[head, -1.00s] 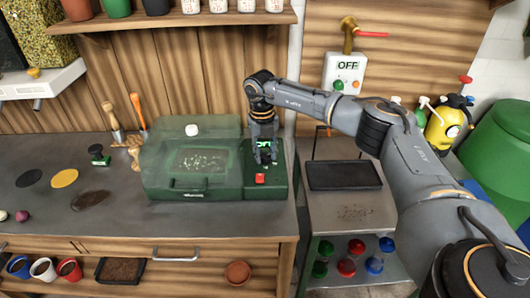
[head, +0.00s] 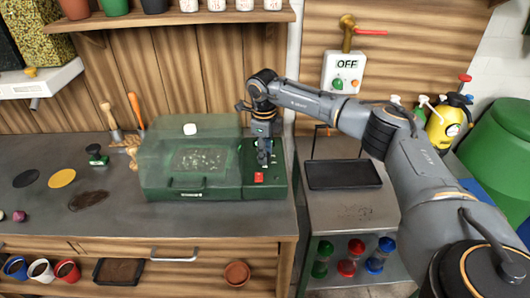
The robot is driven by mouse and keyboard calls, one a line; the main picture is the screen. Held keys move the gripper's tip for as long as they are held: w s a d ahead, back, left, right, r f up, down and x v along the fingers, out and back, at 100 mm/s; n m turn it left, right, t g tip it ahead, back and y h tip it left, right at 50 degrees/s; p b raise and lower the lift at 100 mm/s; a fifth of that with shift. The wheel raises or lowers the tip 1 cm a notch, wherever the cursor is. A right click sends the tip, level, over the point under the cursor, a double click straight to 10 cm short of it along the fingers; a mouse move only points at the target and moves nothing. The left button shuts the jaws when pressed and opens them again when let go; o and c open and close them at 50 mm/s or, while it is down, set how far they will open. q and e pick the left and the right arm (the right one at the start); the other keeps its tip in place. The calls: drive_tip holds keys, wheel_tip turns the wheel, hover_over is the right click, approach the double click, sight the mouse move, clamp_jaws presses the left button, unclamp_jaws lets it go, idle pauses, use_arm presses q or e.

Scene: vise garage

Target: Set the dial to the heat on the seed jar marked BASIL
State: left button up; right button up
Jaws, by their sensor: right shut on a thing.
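A green heated propagator (head: 175,193) with a clear lid stands on the bench. Its control panel (head: 277,185) is at its right end, with a red switch (head: 259,177) at the front. My right gripper (head: 264,161) points down at the panel, behind the red switch, and is shut on the dial, which it hides. The display is mostly covered by the gripper and cannot be read. Several white seed jars (head: 245,5) stand on the top shelf, cut by the frame's edge; their names are too small to read. My left gripper is not in view.
A black tray (head: 343,175) lies on the metal cart to the right. Hand tools (head: 136,110) and a stamp (head: 97,155) are left of the propagator. The bench front is mostly clear.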

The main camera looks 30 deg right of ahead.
drive_tip(key=shift+n, duration=1)
drive_tip(key=o, duration=1.1)
drive_tip(key=shift+o, duration=0.2)
wheel_tip(320, 180, up, 12)
drive_tip(key=shift+s+a, duration=0.2)
